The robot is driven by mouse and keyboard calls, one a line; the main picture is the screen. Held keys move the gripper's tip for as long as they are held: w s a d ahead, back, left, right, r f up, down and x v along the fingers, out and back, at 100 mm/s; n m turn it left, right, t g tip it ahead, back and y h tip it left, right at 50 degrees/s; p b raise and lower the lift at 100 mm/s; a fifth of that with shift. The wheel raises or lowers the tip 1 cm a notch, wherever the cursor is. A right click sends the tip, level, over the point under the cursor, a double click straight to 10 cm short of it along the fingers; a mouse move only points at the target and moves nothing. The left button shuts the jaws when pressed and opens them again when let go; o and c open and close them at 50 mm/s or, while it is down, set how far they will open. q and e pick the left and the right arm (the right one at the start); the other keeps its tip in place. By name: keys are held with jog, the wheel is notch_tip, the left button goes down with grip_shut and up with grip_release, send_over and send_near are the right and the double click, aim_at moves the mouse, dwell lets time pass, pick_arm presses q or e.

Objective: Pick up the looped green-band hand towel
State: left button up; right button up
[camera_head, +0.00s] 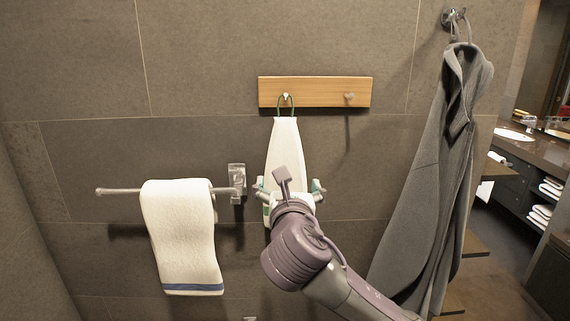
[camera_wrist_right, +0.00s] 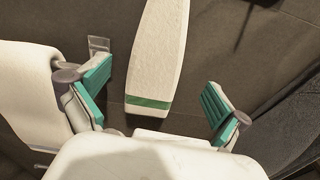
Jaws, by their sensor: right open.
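The looped hand towel (camera_head: 285,147) is white and hangs by a green loop from the left peg of a wooden rail. In the right wrist view the towel (camera_wrist_right: 160,50) shows its green band near the lower end, between the open fingers and apart from both. My right gripper (camera_head: 289,188) is open in front of the towel's lower part and hides its lower end in the head view. In the wrist view the gripper (camera_wrist_right: 155,97) shows two green pads spread on either side of the towel. My left gripper is not in view.
A white towel with a blue band (camera_head: 183,235) hangs over a metal bar (camera_head: 120,191) left of the gripper. The wooden rail (camera_head: 318,92) has a free right peg. A grey robe (camera_head: 432,180) hangs from a hook at the right. A vanity counter (camera_head: 535,150) stands beyond.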

aim_at(286, 152)
jog(key=shift+n+t, duration=0.3)
jog(key=shift+n, duration=0.2)
jog(key=w+r+p, duration=0.1)
jog(key=w, duration=0.1)
jog(key=w+p, duration=0.1)
jog(key=w, duration=0.2)
jog(key=w+r+p, duration=0.1)
jog(key=w, duration=0.1)
jog(key=shift+w+a+r, duration=0.2)
jog(key=shift+a+r, duration=0.1)
jog(key=shift+r, duration=0.05)
jog(key=shift+w+p, duration=0.55)
jog(key=w+p, duration=0.2)
jog(key=w, duration=0.1)
jog(key=shift+w+d+f, duration=0.1)
jog(key=shift+w+f, duration=0.25)
jog(key=shift+w, duration=0.3)
jog(key=c, duration=1.2)
